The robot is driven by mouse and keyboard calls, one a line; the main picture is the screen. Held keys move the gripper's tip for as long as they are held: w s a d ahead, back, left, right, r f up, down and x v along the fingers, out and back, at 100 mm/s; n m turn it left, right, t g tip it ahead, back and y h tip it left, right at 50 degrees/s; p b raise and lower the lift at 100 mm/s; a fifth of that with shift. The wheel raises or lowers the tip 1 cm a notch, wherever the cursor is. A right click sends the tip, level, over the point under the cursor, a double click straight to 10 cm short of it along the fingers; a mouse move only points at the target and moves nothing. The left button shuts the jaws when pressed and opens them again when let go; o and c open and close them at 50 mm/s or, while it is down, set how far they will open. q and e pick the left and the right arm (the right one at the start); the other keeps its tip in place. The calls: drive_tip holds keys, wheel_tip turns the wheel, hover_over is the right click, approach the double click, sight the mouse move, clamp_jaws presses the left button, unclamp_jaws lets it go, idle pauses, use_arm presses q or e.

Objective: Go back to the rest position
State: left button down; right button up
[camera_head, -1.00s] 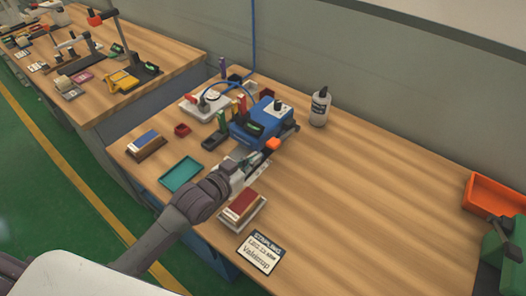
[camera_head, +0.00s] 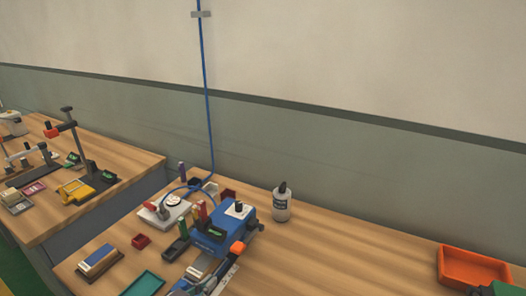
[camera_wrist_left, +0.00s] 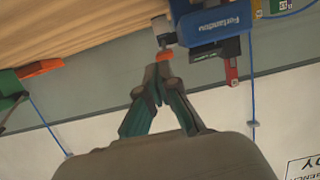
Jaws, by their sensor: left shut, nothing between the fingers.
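My left gripper (camera_wrist_left: 158,75) shows in the left wrist view with its teal-sided fingers closed together and nothing between them. Its tips appear beside an orange handle end (camera_wrist_left: 150,54) of the blue device; I cannot tell whether they touch. In the head view the blue device (camera_head: 215,235) stands on the bench near the bottom edge, with an orange handle end (camera_head: 238,248). My left gripper is at most a small, unclear part at the bottom edge there. My right gripper is not in view.
A white bottle (camera_head: 281,205) stands behind the device. An orange tray (camera_head: 474,250) is at the right. A teal tray (camera_head: 145,284) and a blue-topped block (camera_head: 98,258) lie at the left. A blue cable (camera_head: 206,100) runs down the wall. The bench between bottle and orange tray is clear.

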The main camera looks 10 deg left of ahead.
use_arm(q)
drive_tip(key=s+f+g+y, duration=0.1)
drive_tip(key=s, duration=0.1)
drive_tip(key=s+f+g+y, duration=0.1)
drive_tip(key=s+f, duration=0.1)
drive_tip(key=s, duration=0.1)
drive_tip(key=s+f+n+g, duration=0.1)
drive_tip(key=s+f+g, duration=0.1)
drive_tip(key=shift+s+f+y, duration=0.1)
drive_tip(key=shift+s+y, duration=0.3)
drive_tip(key=s+a+f+n+g+y, duration=0.25)
drive_tip(key=s+g, duration=0.35)
drive_tip(key=s, duration=0.9)
wheel_tip(320, 180, down, 28)
drive_tip(key=s+m+g, duration=0.1)
drive_tip(key=s+g, duration=0.1)
drive_tip(key=s+a+f, duration=0.3)
drive_tip(key=s+f, duration=1.1)
drive_tip(key=s, duration=0.2)
drive_tip(key=shift+a+f+g, duration=0.2)
drive_tip(key=shift+f+g, duration=0.15)
drive_tip(key=shift+g, duration=0.05)
